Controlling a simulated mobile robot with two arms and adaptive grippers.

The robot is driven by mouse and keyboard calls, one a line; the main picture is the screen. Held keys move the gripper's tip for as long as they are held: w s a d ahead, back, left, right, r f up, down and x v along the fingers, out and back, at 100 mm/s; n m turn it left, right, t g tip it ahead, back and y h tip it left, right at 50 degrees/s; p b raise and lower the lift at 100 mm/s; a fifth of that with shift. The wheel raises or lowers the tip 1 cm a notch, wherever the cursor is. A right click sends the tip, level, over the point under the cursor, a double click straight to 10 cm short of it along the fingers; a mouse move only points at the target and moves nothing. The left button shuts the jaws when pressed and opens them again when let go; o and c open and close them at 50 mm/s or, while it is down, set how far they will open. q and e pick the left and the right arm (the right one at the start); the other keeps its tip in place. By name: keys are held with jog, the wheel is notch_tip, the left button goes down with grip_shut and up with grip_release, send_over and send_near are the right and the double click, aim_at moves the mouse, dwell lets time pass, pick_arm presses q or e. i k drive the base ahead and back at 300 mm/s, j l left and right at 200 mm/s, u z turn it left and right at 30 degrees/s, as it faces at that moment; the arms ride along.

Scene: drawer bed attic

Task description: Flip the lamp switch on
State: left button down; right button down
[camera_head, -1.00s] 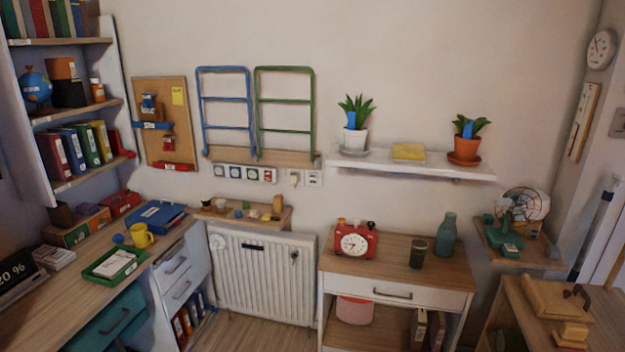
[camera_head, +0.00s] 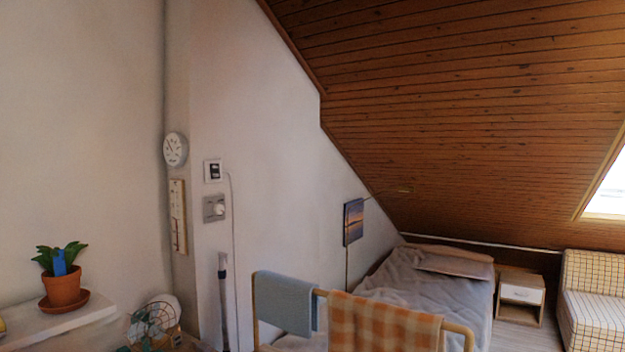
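Two small wall plates hang on the white wall right of the corner. The upper one is a white plate with dark parts (camera_head: 213,171), and a thin cord runs down beside it. The lower one is a grey plate with a round pale knob (camera_head: 214,208). I cannot tell which of them, if either, is the lamp switch, nor its position. A thin lamp-like arm (camera_head: 391,192) reaches out over the bed, and I see no clear glow from it. Neither of my grippers is in view.
A fan (camera_head: 153,322) and a potted plant (camera_head: 61,285) are at lower left. A checked armchair (camera_head: 592,300) is at right.

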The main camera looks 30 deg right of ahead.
aim_at(214, 168)
jog(key=i+j+z, duration=0.15)
jog(key=z, duration=0.35)
jog(key=i+j+z, duration=0.3)
jog(key=z, duration=0.2)
jog(key=i+j+z, duration=0.15)
jog(key=j+z, duration=0.2)
jog(key=z, duration=0.15)
jog(key=j+z, duration=0.35)
jog(key=z, duration=0.15)
jog(key=i+j+z, duration=0.15)
jog(key=j+z, duration=0.15)
jog(key=j, duration=0.2)
